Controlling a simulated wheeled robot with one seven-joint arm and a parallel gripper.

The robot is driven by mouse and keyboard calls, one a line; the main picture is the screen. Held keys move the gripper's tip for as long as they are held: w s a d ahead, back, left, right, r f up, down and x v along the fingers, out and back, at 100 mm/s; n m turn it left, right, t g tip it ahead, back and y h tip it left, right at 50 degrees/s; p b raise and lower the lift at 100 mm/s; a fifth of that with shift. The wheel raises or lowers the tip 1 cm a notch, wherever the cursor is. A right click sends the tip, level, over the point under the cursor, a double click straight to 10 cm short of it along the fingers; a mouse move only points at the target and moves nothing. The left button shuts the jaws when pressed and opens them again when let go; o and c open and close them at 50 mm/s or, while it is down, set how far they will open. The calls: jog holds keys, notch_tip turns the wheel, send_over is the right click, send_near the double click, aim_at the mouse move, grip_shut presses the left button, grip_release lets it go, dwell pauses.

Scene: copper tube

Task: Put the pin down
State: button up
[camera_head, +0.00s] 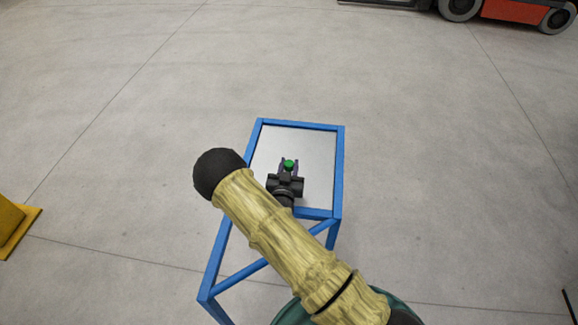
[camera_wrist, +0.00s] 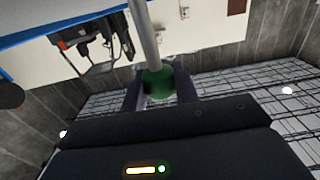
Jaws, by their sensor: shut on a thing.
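The pin shows as a green head (camera_head: 288,164) between my gripper's fingertips (camera_head: 289,167) in the head view, above the grey top of a blue-framed table (camera_head: 315,150). In the wrist view, which appears upside down, my gripper (camera_wrist: 159,88) is shut on the pin's green part (camera_wrist: 158,83). The pin's grey shaft (camera_wrist: 147,35) runs from there to the top edge, where its end is cut off. I cannot tell whether the pin touches the table. A grey surface with a blue edge (camera_wrist: 55,19) fills the wrist view's upper left.
My arm hides the table's near left part in the head view. The visible tabletop around my gripper is clear. A red forklift (camera_head: 512,9) stands far off at the top right. A yellow object (camera_head: 12,225) is at the left edge. The floor around the table is open.

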jog(key=shift+r, duration=0.1)
jog(key=o, duration=1)
jog(key=shift+w, duration=0.1)
jog(key=shift+d, duration=0.1)
jog(key=s, duration=0.2)
jog(key=s+a, duration=0.1)
jog(key=s, duration=0.3)
jog(key=shift+s+a, duration=0.3)
jog(key=shift+s, duration=0.55)
